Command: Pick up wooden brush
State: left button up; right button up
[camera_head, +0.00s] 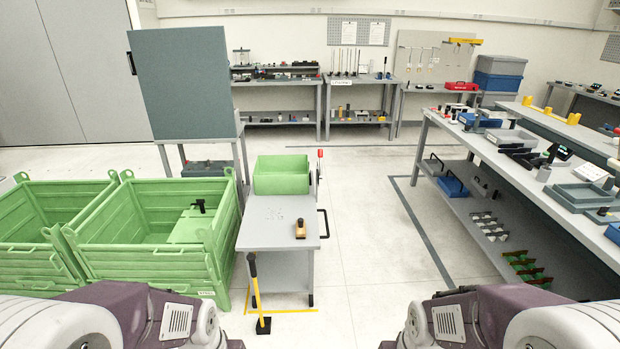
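A small wooden brush (300,229) with a tan body and a dark part below stands on the right side of a grey table, near its front right corner. The grey table (270,228) is straight ahead, with scattered small dark specks on its top behind and left of the brush. Nothing touches the brush. My two arms show only at the bottom left and bottom right corners, well apart from the table. Neither gripper is in the picture.
A green bin (281,176) stands at the table's back. A yellow-and-black long-handled tool (256,290) stands at its front left. Green crates (160,225) are on the left. A long workbench (520,170) with trays is on the right. The floor (370,230) between is clear.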

aim_at(300, 223)
jog(key=i+l+z, duration=0.1)
jog(key=i, duration=1.25)
jog(key=i+l+u, duration=0.1)
jog(key=i+u, duration=0.35)
jog(key=i+l+u, duration=0.25)
jog(key=i+u, duration=0.2)
jog(key=i+l+u, duration=0.45)
jog(key=k+j, duration=0.05)
jog(key=k, duration=0.05)
